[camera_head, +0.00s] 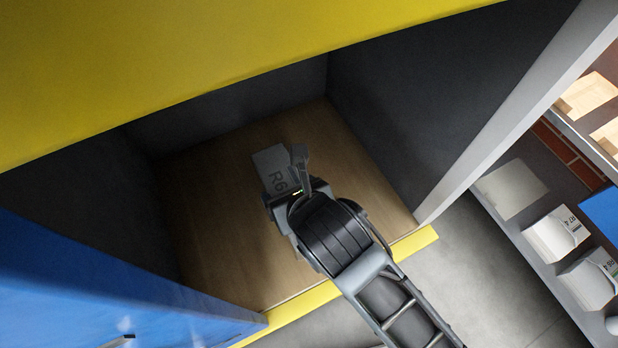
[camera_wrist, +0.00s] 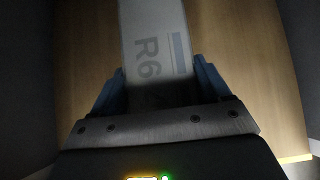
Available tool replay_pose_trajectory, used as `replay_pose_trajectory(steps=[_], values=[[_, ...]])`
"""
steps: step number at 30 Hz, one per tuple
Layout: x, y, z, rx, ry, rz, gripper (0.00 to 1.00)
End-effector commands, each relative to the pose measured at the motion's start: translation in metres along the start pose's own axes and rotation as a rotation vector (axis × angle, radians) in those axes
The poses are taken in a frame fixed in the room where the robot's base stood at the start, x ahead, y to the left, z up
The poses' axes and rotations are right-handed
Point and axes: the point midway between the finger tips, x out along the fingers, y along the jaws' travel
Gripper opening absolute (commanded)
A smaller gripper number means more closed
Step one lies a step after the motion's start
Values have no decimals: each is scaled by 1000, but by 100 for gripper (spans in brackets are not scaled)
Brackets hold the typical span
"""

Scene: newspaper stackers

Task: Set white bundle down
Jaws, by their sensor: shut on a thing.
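The white bundle (camera_head: 272,165), marked "R6", is inside a wood-floored compartment (camera_head: 215,245). It also shows in the wrist view (camera_wrist: 155,40), running up from between the jaws. My gripper (camera_head: 298,178) is shut on the bundle, with one finger on each side of it (camera_wrist: 158,80). The gripper reaches in over the compartment's front edge. I cannot tell whether the bundle touches the wooden floor. Its near end is hidden by the gripper.
Dark walls (camera_head: 420,90) close the compartment's sides and back. A yellow panel (camera_head: 180,60) and a blue panel (camera_head: 90,285) frame it. Bare wood surrounds the bundle. At right, a shelf (camera_head: 515,190) holds white bundles (camera_head: 556,235).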

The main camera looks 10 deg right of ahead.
Motion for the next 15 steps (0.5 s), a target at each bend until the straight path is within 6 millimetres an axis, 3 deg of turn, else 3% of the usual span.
replay_pose_trajectory(steps=[6,15], values=[[6,10,-1,0,-6,2,0],[30,10,-25,0,-4,1,0]])
